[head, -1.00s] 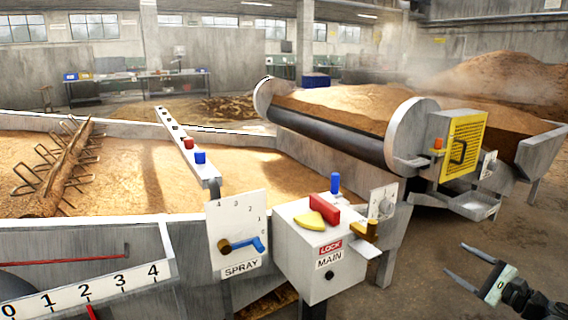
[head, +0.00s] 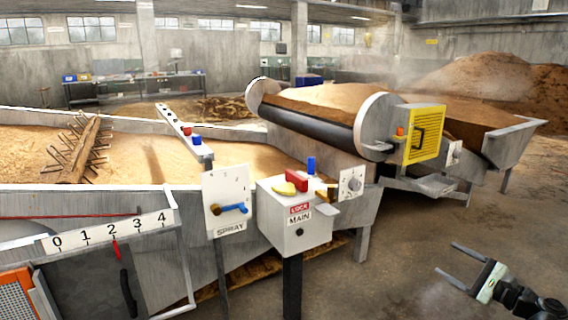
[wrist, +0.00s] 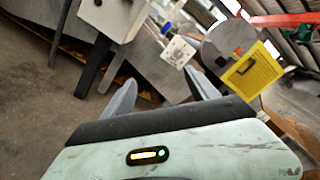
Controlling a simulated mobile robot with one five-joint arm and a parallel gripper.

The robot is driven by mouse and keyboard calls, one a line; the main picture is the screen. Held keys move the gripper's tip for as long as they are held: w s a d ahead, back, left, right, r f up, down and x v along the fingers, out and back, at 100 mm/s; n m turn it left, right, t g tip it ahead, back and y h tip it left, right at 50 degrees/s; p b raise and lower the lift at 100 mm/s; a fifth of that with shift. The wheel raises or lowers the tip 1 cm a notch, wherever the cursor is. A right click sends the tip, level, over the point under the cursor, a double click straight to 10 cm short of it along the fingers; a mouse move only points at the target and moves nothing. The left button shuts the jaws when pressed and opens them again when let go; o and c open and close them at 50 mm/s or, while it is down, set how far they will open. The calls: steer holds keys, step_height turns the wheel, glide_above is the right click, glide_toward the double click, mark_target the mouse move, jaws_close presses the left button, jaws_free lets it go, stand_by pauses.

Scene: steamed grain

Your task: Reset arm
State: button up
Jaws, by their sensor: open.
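My gripper (head: 453,263) is at the lower right of the head view, over bare floor, with its two fingers apart and nothing between them. In the wrist view the fingers (wrist: 160,92) also stand apart and empty. The SPRAY panel (head: 228,205) with a blue lever is left of the box. Nothing touches my gripper.
A trough of grain (head: 150,165) with a spiked roller (head: 82,152) lies at left. A conveyor drum (head: 310,125) with a yellow guard (head: 424,133) stands behind the box. A numbered scale (head: 110,235) is lower left. Concrete floor (head: 400,250) is free around my gripper.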

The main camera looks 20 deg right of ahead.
steer(key=w+a+f+n+g+y+p, duration=0.1)
steer(key=w+a+f+n+g+p, duration=0.2)
steer(key=a, duration=0.4)
steer(key=w+a+f+n+g+y+p, duration=0.1)
steer(key=w+a+n+g, duration=0.2)
steer(key=w+a, duration=0.35)
steer(key=w+a+f+n+g+y+p, duration=0.1)
steer(key=w+a+f+n+g+p, duration=0.15)
steer(key=a, duration=0.65)
steer(key=s+a+n+g+h+p, duration=0.2)
steer(key=a+n+g+h+p, duration=0.4)
steer(key=a, duration=0.7)
steer(key=s+a+n+g+h+p, duration=0.1)
steer(key=a+n+g+h+p, duration=0.2)
steer(key=a+n, duration=0.8)
step_height(320, 180, up, 37)
steer(key=a+m+y+p, duration=0.1)
steer(key=m+p, duration=0.1)
steer(key=p, duration=3.6)
steer(key=shift+a, duration=0.15)
steer(key=shift+s+f, duration=0.1)
